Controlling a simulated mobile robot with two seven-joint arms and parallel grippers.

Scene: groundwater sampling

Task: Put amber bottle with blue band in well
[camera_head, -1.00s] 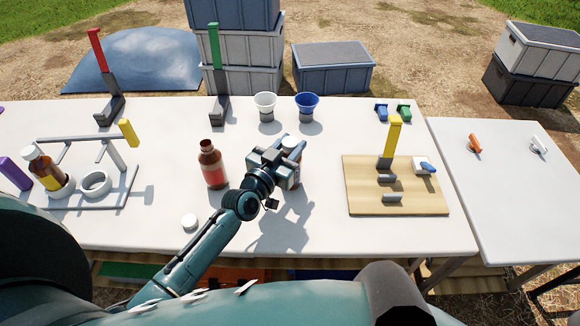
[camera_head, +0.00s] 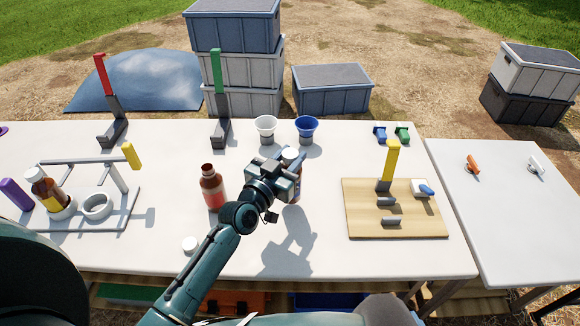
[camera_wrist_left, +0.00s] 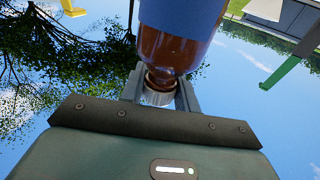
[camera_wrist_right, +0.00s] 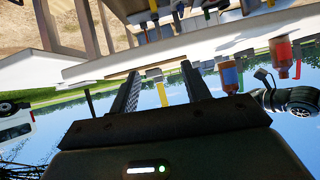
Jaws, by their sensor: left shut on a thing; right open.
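My left gripper (camera_head: 290,175) is shut on the capped end of the amber bottle with a blue band. In the left wrist view the blue band (camera_wrist_left: 185,14) and the white cap (camera_wrist_left: 158,98) show, with the fingers at the cap and neck. In the head view the arm hides most of this bottle; its shadow falls on the table below. The rack (camera_head: 128,205) on the left has two ring wells. One empty ring well (camera_head: 97,207) stands beside the yellow-banded bottle (camera_head: 45,190) in the other. My right gripper (camera_wrist_right: 162,85) is open and empty.
An uncapped red-banded bottle (camera_head: 212,188) stands left of my left gripper. A loose white cap (camera_head: 190,245) lies near the front edge. White (camera_head: 265,128) and blue (camera_head: 306,127) funnels stand behind. A wooden board (camera_head: 360,225) lies to the right.

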